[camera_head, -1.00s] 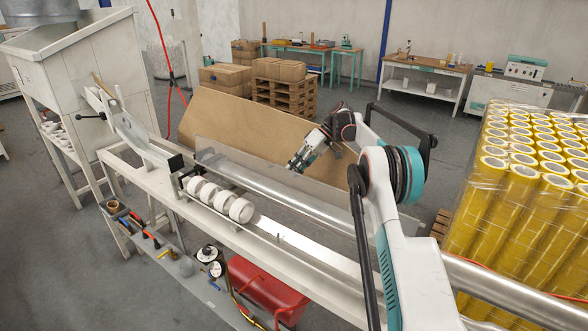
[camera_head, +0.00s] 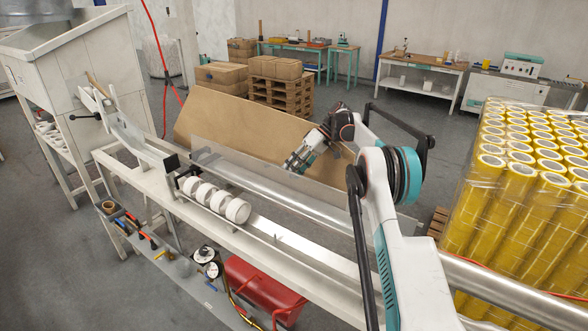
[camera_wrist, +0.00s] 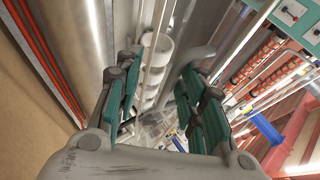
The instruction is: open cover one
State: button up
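A clear, see-through cover (camera_head: 262,165) stands along the back of the long metal roller (camera_head: 275,190) on the white machine in the head view. I cannot tell whether it is the cover named in the task. My gripper (camera_head: 293,165) is at the cover's upper edge, near its middle; whether it touches is unclear. In the wrist view my gripper (camera_wrist: 163,62) has its two teal-padded fingers apart, with nothing clearly held between them. The roller (camera_wrist: 75,30) is at upper left there, and white rolls (camera_wrist: 157,65) show beyond the fingers.
Several white rolls (camera_head: 237,210) sit on the machine's front rail. A brown board (camera_head: 235,125) leans behind the cover. Stacked yellow tape rolls (camera_head: 500,200) stand at right. A red box (camera_head: 262,290) and tools (camera_head: 140,230) lie below the machine.

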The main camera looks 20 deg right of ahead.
jog(key=shift+d, duration=0.15)
jog(key=v, duration=0.7)
jog(key=shift+r, duration=0.2)
dwell(0.5)
